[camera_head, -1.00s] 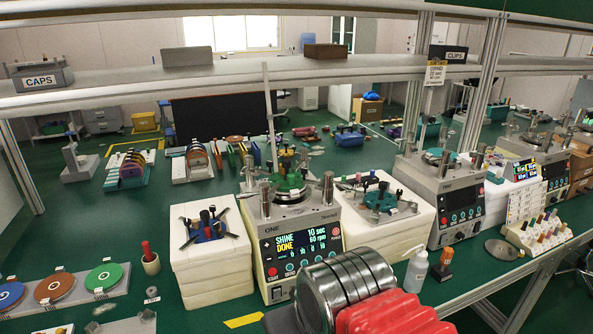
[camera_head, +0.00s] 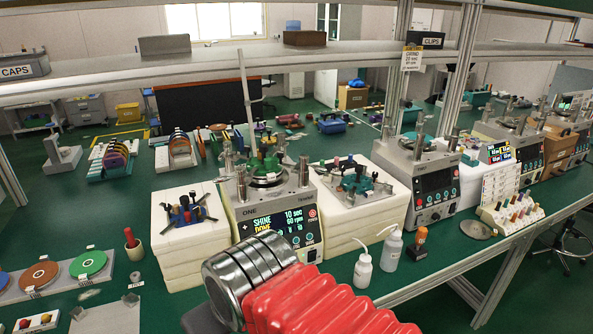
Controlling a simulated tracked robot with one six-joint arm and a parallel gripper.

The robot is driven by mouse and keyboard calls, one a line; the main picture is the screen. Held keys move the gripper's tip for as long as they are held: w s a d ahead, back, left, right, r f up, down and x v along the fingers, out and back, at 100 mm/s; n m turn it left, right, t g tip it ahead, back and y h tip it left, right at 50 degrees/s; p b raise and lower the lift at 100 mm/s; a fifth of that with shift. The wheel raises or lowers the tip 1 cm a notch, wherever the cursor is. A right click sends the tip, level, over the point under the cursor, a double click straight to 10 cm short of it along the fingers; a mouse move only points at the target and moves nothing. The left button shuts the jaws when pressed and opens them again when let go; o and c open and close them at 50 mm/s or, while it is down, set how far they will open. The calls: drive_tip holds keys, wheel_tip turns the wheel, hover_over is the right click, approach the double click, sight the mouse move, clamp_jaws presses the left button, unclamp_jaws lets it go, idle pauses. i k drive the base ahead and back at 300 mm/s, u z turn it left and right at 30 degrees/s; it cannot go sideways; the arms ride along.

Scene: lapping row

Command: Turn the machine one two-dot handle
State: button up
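Machine one (camera_head: 243,214) is a beige box labelled ONE in the centre. Its dark screen (camera_head: 276,223) reads "SHINE", "10 sec", "60 rpm" and "DONE". On top sits a round plate with a green piece (camera_head: 265,165). Upright metal handles stand around it, among them a left-rear one (camera_head: 228,158), a front-left one (camera_head: 242,187) and a right one (camera_head: 303,172). The dots on the handles are too small to read, so I cannot tell which has two. My arm's metal rings and red sleeve cover the bottom centre, in front of the machine. My gripper is not in view.
White block stacks flank the machine, with a blue clamp fixture (camera_head: 185,209) on the left one and a teal fixture (camera_head: 358,183) on the right one. Two white bottles (camera_head: 391,248) stand front right. A second machine (camera_head: 425,190) is farther right. A shelf beam (camera_head: 200,74) crosses above.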

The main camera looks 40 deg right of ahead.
sight(304, 164)
drive_tip(key=u, duration=0.8)
drive_tip(key=k, duration=0.85)
drive_tip(key=z, duration=0.8)
drive_tip(key=i, duration=1)
drive_tip(key=z, duration=0.05)
